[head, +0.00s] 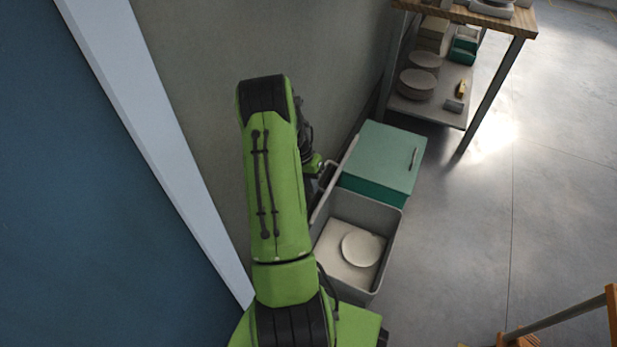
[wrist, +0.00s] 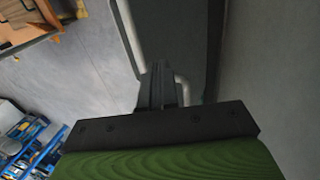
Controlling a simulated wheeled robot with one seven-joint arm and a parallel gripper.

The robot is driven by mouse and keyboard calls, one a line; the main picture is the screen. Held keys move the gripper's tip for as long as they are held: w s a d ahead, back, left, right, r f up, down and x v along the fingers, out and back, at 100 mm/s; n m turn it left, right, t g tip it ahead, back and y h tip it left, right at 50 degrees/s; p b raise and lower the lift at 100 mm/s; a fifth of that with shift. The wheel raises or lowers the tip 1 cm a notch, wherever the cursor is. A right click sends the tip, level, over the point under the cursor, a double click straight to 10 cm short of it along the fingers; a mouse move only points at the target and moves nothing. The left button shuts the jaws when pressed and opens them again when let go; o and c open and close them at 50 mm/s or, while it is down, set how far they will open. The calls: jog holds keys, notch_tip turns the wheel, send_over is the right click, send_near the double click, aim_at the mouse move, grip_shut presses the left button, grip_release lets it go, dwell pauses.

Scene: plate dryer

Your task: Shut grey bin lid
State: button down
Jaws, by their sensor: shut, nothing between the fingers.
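The grey bin (head: 391,256) stands open on the floor, with a pale round plate (head: 362,248) inside on a light base. Its grey lid (head: 347,160) stands raised, nearly upright and seen edge-on, at the bin's left side. In the wrist view the lid (wrist: 172,35) is a dark panel with a lighter rim. A curved grey handle (wrist: 183,90) shows beside my fingers. My gripper (wrist: 160,72) is shut and empty, close to the lid. Whether it touches the lid or handle I cannot tell. In the head view my arm hides much of the gripper.
A green bin (head: 383,157) with a shut lid and a handle adjoins the grey bin at the back. A wall (head: 200,80) stands close on the left. A wooden-topped shelf unit (head: 518,24) is behind. Open floor (head: 480,230) lies to the right.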

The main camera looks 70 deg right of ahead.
jog(key=x, duration=0.3)
jog(key=shift+f+b, duration=0.25)
jog(key=shift+b, duration=0.1)
jog(key=shift+s, duration=0.15)
